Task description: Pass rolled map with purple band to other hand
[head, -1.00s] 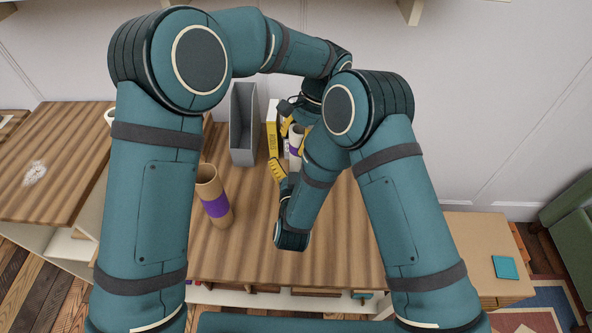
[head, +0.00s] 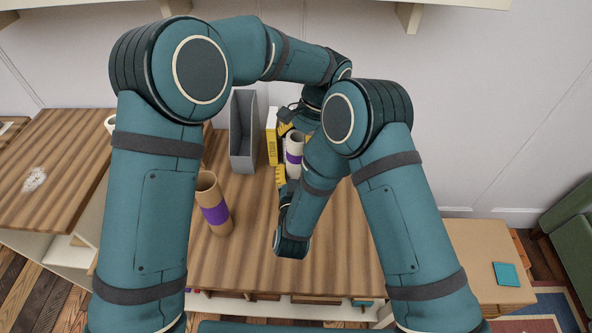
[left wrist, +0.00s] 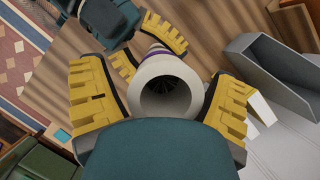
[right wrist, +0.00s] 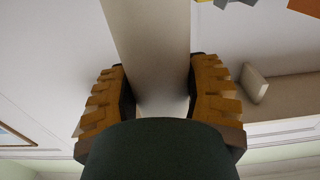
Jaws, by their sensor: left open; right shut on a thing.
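The rolled map (head: 294,152) is a pale hollow tube with a purple band, held upright above the plank tabletop in the head view. My right gripper (head: 281,178) is shut on its lower part, and the right wrist view shows the pale shaft (right wrist: 151,50) between its fingers. My left gripper (head: 296,130) is open around the map's upper end. In the left wrist view its yellow fingers stand on either side of the map's open end (left wrist: 168,90), with visible gaps. The right gripper's fingers show beyond it there. My right forearm partly hides the map in the head view.
A brown tube (head: 208,188) with a purple band stands on the tabletop (head: 250,255) to the left. The front tabletop is clear.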

